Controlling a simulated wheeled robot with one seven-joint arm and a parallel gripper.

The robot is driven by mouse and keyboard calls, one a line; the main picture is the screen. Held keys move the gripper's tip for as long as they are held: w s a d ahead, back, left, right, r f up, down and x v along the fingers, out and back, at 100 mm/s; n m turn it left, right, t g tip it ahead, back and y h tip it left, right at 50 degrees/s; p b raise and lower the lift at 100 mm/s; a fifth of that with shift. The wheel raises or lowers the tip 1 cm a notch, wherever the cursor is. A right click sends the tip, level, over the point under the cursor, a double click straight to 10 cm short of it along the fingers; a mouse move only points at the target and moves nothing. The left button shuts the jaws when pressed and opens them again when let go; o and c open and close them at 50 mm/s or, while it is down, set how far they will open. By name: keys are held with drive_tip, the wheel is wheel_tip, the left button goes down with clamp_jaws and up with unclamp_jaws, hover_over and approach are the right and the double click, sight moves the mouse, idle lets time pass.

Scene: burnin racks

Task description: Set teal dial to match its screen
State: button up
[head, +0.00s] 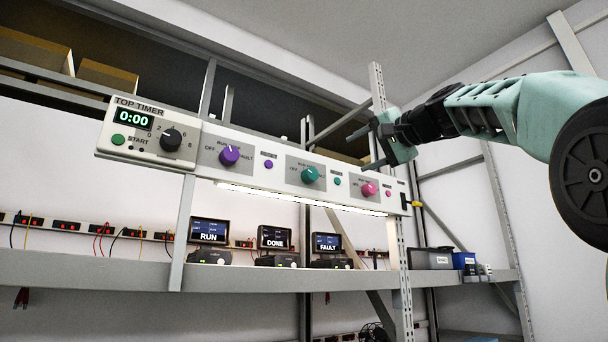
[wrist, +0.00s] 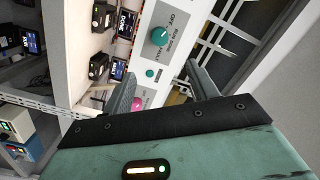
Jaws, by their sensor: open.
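The teal dial (head: 310,174) is the middle one of three coloured dials on the white panel (head: 260,141). In the wrist view the teal dial (wrist: 158,36) sits ahead of my fingertips, beside OFF, RUN and FAULT lettering; I cannot tell surely which mark its pointer meets. Below the panel stand screens reading RUN (head: 209,231), DONE (head: 273,238) and FAULT (head: 327,243). The DONE screen stands roughly below the teal dial. My gripper (head: 358,152) is open and empty, in front of the panel's right part, right of the teal dial. Its fingers (wrist: 160,82) touch no dial.
A purple dial (head: 229,155) is left of the teal one and a pink dial (head: 369,189) right of it, partly behind a finger in the wrist view. A top timer (head: 147,131) shows 0:00. Small buttons sit beside the dials. A shelf (head: 120,271) runs below.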

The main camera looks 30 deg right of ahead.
sight(314, 174)
drive_tip(key=w+p, duration=0.2)
drive_tip(key=w, duration=0.3)
drive_tip(key=w+a+p, duration=0.1)
drive_tip(key=w+p, duration=0.2)
drive_tip(key=w, duration=0.2)
drive_tip(key=w+p, duration=0.2)
drive_tip(key=w, duration=0.4)
drive_tip(key=shift+a+r, duration=0.15)
drive_tip(key=shift+a, duration=0.2)
drive_tip(key=shift+w+p, duration=0.45)
drive_tip(key=shift+w, duration=0.2)
drive_tip(key=shift+f, duration=0.2)
drive_tip(key=c, duration=1)
